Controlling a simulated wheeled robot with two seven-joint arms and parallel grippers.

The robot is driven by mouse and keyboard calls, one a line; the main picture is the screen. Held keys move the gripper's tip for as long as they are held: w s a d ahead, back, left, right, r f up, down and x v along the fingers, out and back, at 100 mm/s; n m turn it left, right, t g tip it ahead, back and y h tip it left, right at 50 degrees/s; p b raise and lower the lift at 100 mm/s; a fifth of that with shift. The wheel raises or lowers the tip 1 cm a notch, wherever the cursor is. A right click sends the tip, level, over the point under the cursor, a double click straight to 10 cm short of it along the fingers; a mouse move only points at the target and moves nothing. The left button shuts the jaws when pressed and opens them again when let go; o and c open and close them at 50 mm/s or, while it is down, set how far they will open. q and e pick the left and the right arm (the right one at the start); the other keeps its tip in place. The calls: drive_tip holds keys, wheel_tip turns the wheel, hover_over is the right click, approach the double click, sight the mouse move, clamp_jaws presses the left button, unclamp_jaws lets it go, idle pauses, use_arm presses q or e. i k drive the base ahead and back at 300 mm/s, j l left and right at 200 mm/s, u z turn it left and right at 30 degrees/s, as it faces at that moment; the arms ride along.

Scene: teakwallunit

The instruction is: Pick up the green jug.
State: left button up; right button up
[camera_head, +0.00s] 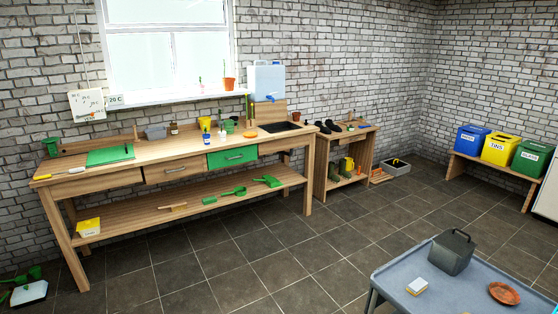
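A small green vessel (229,126) stands on the workbench top near the sink and looks like the green jug, but it is too small to tell for sure. Another green container (51,146) stands at the bench's far left end. Both are far across the room from my viewpoint.
The wooden workbench (140,169) runs along the brick wall, with green tools (238,192) on its lower shelf. Open tiled floor lies between.

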sight(229, 124)
drive_tip(key=i, duration=2.05)
